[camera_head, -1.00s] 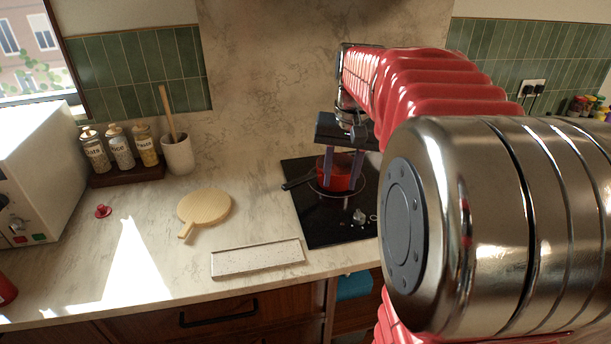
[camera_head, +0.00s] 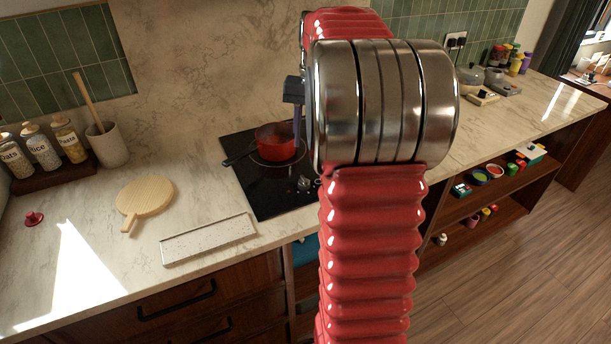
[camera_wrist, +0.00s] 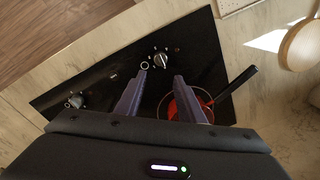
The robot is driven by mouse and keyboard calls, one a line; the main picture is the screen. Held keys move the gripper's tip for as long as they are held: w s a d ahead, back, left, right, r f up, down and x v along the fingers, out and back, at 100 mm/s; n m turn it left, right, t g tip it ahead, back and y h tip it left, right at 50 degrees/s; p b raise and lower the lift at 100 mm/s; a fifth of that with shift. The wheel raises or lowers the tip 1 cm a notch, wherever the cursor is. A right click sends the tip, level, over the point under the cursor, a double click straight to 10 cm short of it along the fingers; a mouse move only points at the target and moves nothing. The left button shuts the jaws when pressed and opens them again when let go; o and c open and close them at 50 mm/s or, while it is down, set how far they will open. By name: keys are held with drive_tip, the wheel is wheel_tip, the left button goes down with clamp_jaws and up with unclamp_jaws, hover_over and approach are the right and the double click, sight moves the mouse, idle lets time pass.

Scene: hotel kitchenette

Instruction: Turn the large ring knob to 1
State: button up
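The black hob (camera_head: 262,190) is set in the counter, and it fills much of the wrist view (camera_wrist: 105,68). A silver knob (camera_wrist: 160,60) with a white ring mark beside it sits just beyond my fingertips; a knob also shows in the head view (camera_head: 304,184). A second knob (camera_wrist: 74,100) lies further left in the wrist view, with a small mark beside it. I cannot read their settings. My gripper (camera_wrist: 159,76) is open and empty above the hob, its two fingers apart and not visibly touching a knob. In the head view my arm hides most of it.
A red pan (camera_head: 276,142) with a black handle stands on the hob's rear ring, close to one finger in the wrist view. A speckled tray (camera_head: 208,240) and a round wooden board (camera_head: 146,197) lie left of the hob. The counter front edge is near.

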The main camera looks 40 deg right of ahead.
sight(305, 179)
drive_tip(key=f, duration=1.3)
drive_tip(key=shift+w+a+f, duration=0.1)
drive_tip(key=shift+w+a, duration=0.25)
drive_tip(key=shift+w, duration=0.05)
drive_tip(key=shift+c, duration=0.3)
drive_tip(key=c, duration=0.6)
drive_tip(key=shift+d, duration=0.25)
drive_tip(key=shift+c, duration=0.6)
drive_tip(key=shift+a, duration=0.15)
